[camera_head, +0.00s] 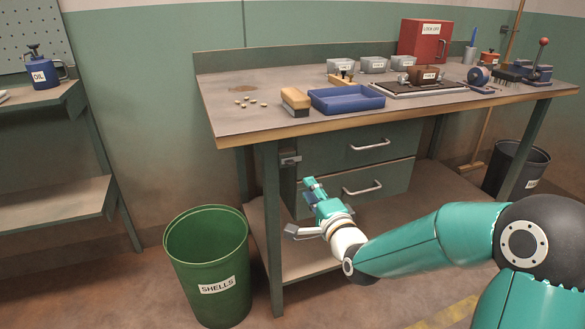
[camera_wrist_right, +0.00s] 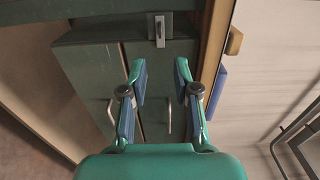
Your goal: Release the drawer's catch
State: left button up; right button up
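The drawer unit under the bench has an upper drawer (camera_head: 350,150) and a lower drawer (camera_head: 390,178), both appearing shut, each with a bar handle. A small grey metal catch (camera_head: 291,160) sits at the left end of the upper drawer. It also shows in the right wrist view (camera_wrist_right: 159,30), beyond the fingertips. My right gripper (camera_head: 298,206) is below the catch, in front of the unit's left end. In the right wrist view, its fingers (camera_wrist_right: 160,70) are apart with nothing between them; they look clear of the catch. My left gripper is not in view.
The bench's wooden front edge (camera_head: 400,118) overhangs the drawers, and a bench leg (camera_head: 273,225) stands close to the left of my right gripper. A green shells bin (camera_head: 208,262) stands on the floor at left. A blue tray (camera_head: 347,104) lies on the bench top.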

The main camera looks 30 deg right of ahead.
aim_at(293, 162)
jog(key=x, duration=1.2)
jog(key=shift+w, duration=0.3)
jog(key=shift+c, duration=0.3)
grip_shut()
jog(key=shift+d, duration=0.1)
